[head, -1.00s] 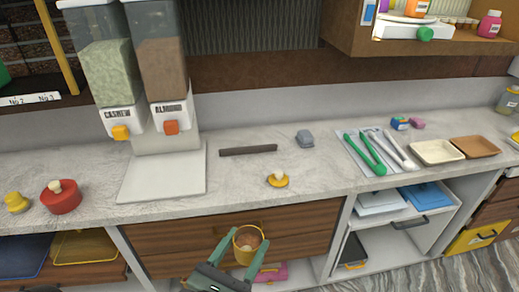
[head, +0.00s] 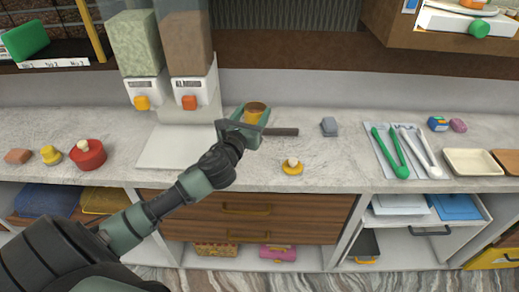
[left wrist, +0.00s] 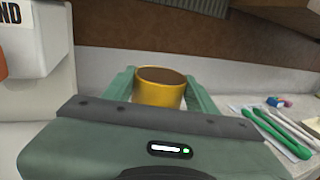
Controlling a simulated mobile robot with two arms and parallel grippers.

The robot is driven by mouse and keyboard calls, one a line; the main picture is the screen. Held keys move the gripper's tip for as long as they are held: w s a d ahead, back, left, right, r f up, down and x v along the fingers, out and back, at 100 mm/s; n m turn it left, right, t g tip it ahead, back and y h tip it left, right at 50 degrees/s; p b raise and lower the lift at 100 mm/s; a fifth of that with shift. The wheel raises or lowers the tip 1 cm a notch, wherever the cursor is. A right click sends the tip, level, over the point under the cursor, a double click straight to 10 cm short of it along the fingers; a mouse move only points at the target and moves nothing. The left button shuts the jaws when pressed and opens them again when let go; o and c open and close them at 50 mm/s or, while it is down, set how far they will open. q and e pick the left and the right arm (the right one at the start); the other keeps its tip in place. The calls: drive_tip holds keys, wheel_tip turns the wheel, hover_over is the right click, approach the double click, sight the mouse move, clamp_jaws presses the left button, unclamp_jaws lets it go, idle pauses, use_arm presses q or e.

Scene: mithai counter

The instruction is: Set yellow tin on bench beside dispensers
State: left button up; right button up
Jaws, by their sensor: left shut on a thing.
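The yellow tin (head: 254,113) is an open round tin with brown contents. My left gripper (head: 248,125) is shut on it, just right of the dispensers and over the bench (head: 330,165). In the left wrist view the tin (left wrist: 160,90) stands upright between the green fingers. I cannot tell whether its base touches the bench. The cashew dispenser (head: 143,90) and the almond dispenser (head: 190,88) stand on a pale base plate (head: 165,155). My right gripper is not in view.
A dark bar (head: 280,132) lies right beside the gripper. A yellow lid with a knob (head: 292,168) lies in front. A grey block (head: 329,127), tongs (head: 388,152) and a cream tray (head: 472,162) are to the right.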

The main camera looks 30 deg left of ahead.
use_arm(q)
wheel_tip(320, 180, down, 13)
drive_tip(key=b, duration=0.3)
drive_tip(key=shift+d, duration=0.1)
wheel_tip(320, 180, down, 3)
drive_tip(key=shift+f+b, duration=0.15)
drive_tip(key=shift+b, duration=0.8)
drive_tip(key=shift+f, duration=0.25)
drive_tip(key=o, duration=1.5)
drive_tip(key=shift+o, duration=0.2)
